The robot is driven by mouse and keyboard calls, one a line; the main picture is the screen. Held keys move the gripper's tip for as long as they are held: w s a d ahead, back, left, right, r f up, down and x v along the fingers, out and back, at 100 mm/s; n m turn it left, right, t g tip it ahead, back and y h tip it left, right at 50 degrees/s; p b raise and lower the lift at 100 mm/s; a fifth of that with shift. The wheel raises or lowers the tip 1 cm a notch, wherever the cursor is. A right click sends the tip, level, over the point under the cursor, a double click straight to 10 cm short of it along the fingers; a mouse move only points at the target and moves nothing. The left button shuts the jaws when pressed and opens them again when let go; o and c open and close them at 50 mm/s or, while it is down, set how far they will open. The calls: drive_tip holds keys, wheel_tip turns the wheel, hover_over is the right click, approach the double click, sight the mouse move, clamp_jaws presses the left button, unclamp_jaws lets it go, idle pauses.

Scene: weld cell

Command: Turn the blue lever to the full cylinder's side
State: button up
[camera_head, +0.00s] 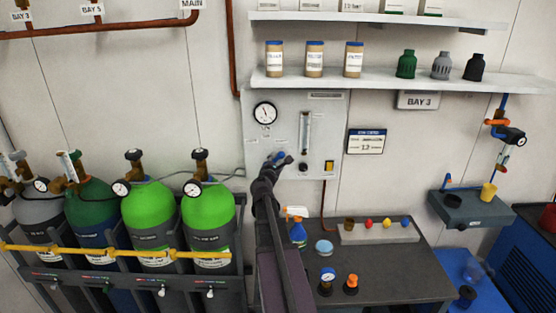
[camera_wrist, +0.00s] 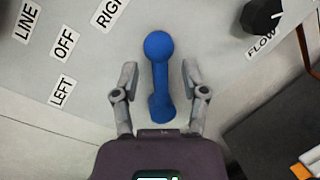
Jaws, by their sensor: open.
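The blue lever (camera_wrist: 161,85) has a round knob at one end and sits on a grey panel (camera_wrist: 215,30). Labels on the panel read LINE, OFF (camera_wrist: 64,43), LEFT (camera_wrist: 62,91) and RIGHT, the last one cut off. My gripper (camera_wrist: 159,72) is open, with one finger on each side of the lever and a visible gap at both sides. In the head view my gripper (camera_head: 279,163) is at the wall panel (camera_head: 330,110) and hides most of the lever. Two bright green cylinders (camera_head: 150,213) (camera_head: 208,215) stand left of the panel; their gauges are too small to read.
A dark green cylinder (camera_head: 92,210) and a grey one (camera_head: 40,212) share the rack behind a yellow bar (camera_head: 120,254). A black FLOW knob (camera_wrist: 262,16) is near the lever. A bench (camera_head: 385,270) with a spray bottle (camera_head: 297,230) stands below the panel.

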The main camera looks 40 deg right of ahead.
drive_tip(key=shift+x, duration=0.85)
drive_tip(key=shift+a, duration=0.1)
clamp_jaws()
drive_tip(key=shift+w, duration=0.1)
